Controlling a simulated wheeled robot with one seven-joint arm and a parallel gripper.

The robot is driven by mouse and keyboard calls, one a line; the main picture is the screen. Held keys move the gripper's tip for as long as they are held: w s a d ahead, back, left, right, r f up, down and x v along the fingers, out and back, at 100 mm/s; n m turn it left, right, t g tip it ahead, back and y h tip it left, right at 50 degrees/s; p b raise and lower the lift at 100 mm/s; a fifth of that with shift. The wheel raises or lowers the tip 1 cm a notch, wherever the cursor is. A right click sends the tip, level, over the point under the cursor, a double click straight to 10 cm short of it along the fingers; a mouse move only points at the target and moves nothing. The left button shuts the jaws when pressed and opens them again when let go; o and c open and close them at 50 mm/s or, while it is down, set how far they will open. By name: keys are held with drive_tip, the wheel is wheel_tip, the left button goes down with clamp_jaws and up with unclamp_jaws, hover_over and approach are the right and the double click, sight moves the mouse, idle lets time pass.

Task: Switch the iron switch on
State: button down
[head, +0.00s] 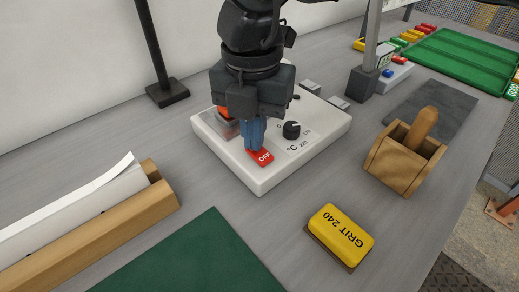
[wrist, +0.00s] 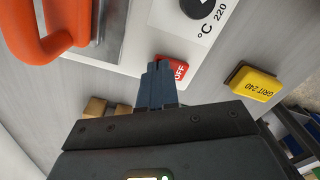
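The iron switch (head: 264,157) is a red rocker marked OFF on the front edge of the white control box (head: 318,143). It also shows in the wrist view (wrist: 178,70), partly covered by my fingers. My gripper (head: 253,147) points down with its blue fingers together, nothing seen between them. The fingertips (wrist: 158,66) are at the left end of the switch; I cannot tell whether they touch it. The iron, with an orange handle (wrist: 62,40), rests on the left part of the box and is mostly hidden behind my gripper in the head view.
A black temperature knob (head: 291,130) is just right of the switch. A yellow GRIT 240 block (head: 341,236), a wooden box with a handle (head: 403,160) and a green mat (head: 195,262) lie nearby. A paper roll in a wooden holder (head: 85,220) is at left.

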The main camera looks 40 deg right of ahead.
drive_tip(key=shift+f, duration=0.2)
drive_tip(key=shift+r, duration=0.1)
drive_tip(key=shift+r+p, duration=1)
drive_tip(key=shift+r, duration=2.45)
